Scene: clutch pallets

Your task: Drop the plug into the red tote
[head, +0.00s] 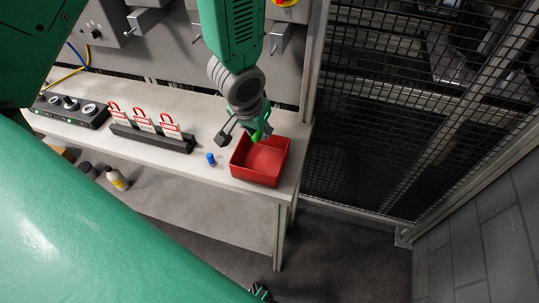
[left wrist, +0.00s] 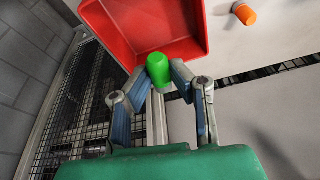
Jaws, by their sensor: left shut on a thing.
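The green plug (left wrist: 158,68) is held between the fingertips of my left gripper (head: 250,134), which is shut on it. It also shows in the head view (head: 256,136). The red tote (head: 258,178) stands on the bench's right end, its floor bare where visible. In the left wrist view the plug overlaps the near rim of the tote (left wrist: 200,55). In the head view the gripper is at the tote's back edge; its exact height is unclear. A small dark and green part (head: 260,292) at the bottom edge may be my right gripper; its jaws cannot be made out.
A blue plug (head: 211,159) stands left of the tote. An orange plug (left wrist: 244,14) lies on the bench in the left wrist view. A dark rack with red padlock-shaped tags (head: 150,135) stands further left. A mesh fence (head: 365,130) is on the right.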

